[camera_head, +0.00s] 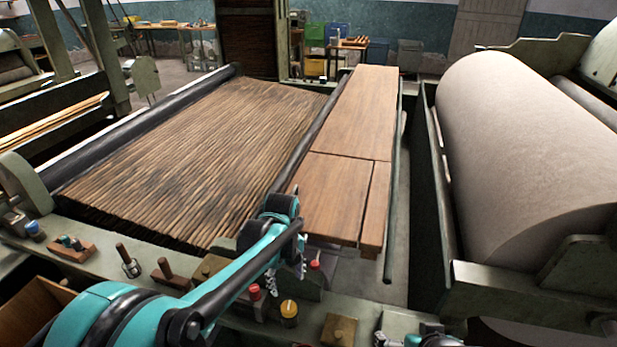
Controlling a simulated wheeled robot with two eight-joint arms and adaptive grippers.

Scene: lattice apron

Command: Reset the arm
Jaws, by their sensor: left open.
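My left arm, teal and black, reaches in from the lower left to the front edge of the slatted bed. My left gripper (286,274) hangs below the arm's end, pointing down over the front rail. It is open, with nothing seen between its fingers.
A slatted wooden bed (190,150) lies ahead, with brown boards (345,125) to its right. A large pale roll (535,150) stands at the right. Along the front rail are a red-topped knob (254,291), a yellow-topped pot (289,312) and wooden blocks (338,330).

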